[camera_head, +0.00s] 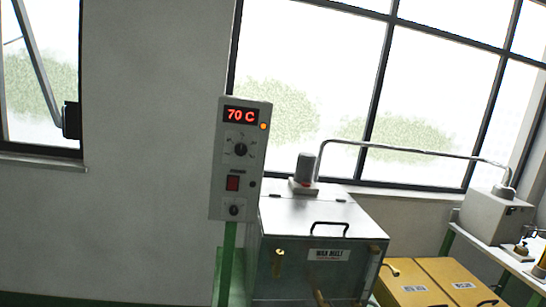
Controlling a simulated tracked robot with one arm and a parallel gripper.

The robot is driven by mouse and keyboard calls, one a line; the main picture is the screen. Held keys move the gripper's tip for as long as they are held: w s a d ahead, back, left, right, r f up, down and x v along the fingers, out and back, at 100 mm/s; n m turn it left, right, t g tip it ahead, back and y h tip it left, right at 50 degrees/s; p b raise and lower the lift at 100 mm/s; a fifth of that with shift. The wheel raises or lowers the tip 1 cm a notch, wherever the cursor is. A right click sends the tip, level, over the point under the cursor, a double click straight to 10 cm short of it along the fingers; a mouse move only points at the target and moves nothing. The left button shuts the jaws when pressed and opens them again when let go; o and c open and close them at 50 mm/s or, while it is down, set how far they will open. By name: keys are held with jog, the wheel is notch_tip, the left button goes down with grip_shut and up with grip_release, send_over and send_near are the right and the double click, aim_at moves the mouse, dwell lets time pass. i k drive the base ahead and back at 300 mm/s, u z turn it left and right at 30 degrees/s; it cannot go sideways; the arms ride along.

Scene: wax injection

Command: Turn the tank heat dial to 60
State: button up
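A grey control box (217,180) stands upright on a green post in the middle of the view. Its red display (241,116) reads 70 C, with a small orange lamp (263,127) lit beside it. A black dial (240,150) sits below the display. A red switch (233,183) is under that dial, and a second black knob (234,210) is near the bottom of the box. The metal tank (290,218), labelled WAX MELT, stands right of the box. My gripper is not in view.
A pipe (410,149) runs from the tank's top to a grey unit (490,217) on a bench at the right. Valves and a front handle stick out from the tank. Yellow boxes (455,278) stand right of the tank. The wall left of the control box is bare.

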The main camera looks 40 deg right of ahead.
aim_at(241, 148)
jog(key=z, duration=0.1)
jog(key=i, duration=1)
jog(key=u, duration=0.1)
